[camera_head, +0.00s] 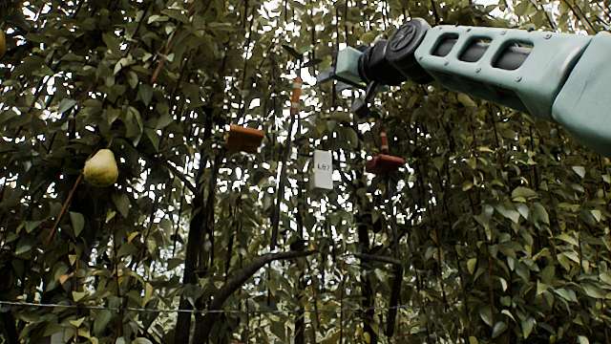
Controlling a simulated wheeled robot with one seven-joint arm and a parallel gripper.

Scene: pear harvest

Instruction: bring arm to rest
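My arm reaches in from the right edge at the upper right, pale green with dark joints. My gripper (341,92) is at its left end, in front of the foliage in the upper middle. Its two dark fingers stand apart, with nothing seen between them. A yellow-green pear (101,168) hangs at the left, well away from my gripper. Part of another pear (2,42) shows at the upper left edge.
A white labelled tag (321,170) hangs below my gripper. An orange-brown block (245,138) and a red block (384,163) hang on either side of it. Dense leaves and branches fill the view. A thin wire (120,308) crosses low at the left.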

